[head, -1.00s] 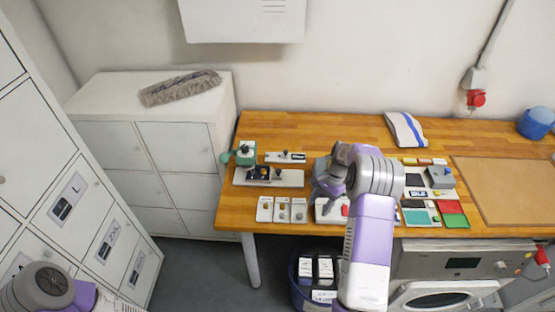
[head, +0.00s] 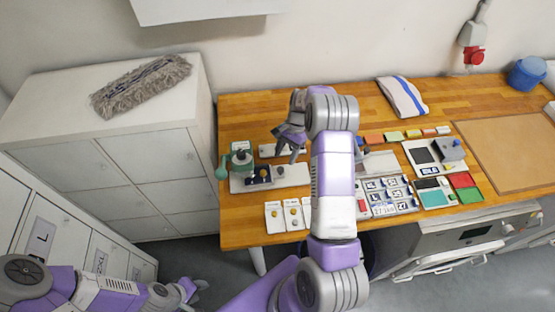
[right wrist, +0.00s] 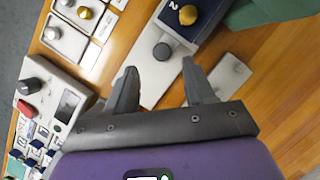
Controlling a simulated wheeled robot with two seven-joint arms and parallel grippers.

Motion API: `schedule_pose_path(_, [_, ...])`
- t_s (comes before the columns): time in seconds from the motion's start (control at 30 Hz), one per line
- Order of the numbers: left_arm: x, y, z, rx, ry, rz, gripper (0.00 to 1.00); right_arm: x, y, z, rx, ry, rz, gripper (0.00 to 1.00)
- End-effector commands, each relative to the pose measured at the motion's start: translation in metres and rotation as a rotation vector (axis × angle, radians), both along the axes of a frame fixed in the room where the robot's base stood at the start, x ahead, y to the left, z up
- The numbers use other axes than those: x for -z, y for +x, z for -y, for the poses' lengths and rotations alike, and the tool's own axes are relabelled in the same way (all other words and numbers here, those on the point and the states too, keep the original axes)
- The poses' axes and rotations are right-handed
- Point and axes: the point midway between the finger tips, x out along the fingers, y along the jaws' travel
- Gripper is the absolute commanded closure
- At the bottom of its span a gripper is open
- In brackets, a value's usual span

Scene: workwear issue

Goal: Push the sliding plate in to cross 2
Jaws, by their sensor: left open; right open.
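A pale grey fixture (head: 297,176) lies on the bench with a dark blue block (head: 254,174) on it. In the right wrist view the block (right wrist: 202,22) carries a "2" and a yellow knob (right wrist: 188,14). A dark grey knob (right wrist: 162,51) stands on the pale plate (right wrist: 150,82), beside the block. I cannot tell clearly which part slides, and no cross mark is legible. My right gripper (head: 284,150) is open and empty above the fixture; its fingers (right wrist: 160,88) point toward the grey knob, apart from it. My left gripper (head: 193,291) is open, low at the left, off the bench.
Small white plates with knobs (head: 274,216) lie in front. A grey box with a red button (right wrist: 28,106) and several blue pieces are close to the right gripper. Lockers (head: 125,185) flank the bench.

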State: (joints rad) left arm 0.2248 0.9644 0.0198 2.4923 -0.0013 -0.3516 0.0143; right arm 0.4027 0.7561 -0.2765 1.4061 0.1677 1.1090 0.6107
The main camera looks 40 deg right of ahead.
Motion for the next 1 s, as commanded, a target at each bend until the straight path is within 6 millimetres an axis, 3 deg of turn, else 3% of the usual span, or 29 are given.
schedule_pose_path(0.3, [-0.006,0.001,0.0,-0.001,0.0,0.002,0.57,0.043,-0.005,-0.018,-0.003,0.003,-0.002,0.46])
schedule_pose_path(0.7, [-0.006,0.001,0.0,-0.001,0.0,0.002,0.57,0.051,-0.005,-0.021,-0.002,0.001,0.0,0.48])
schedule_pose_path(1.0, [-0.006,0.001,0.0,-0.001,0.0,0.002,0.57,0.051,-0.005,-0.021,-0.002,0.0,0.001,0.94])
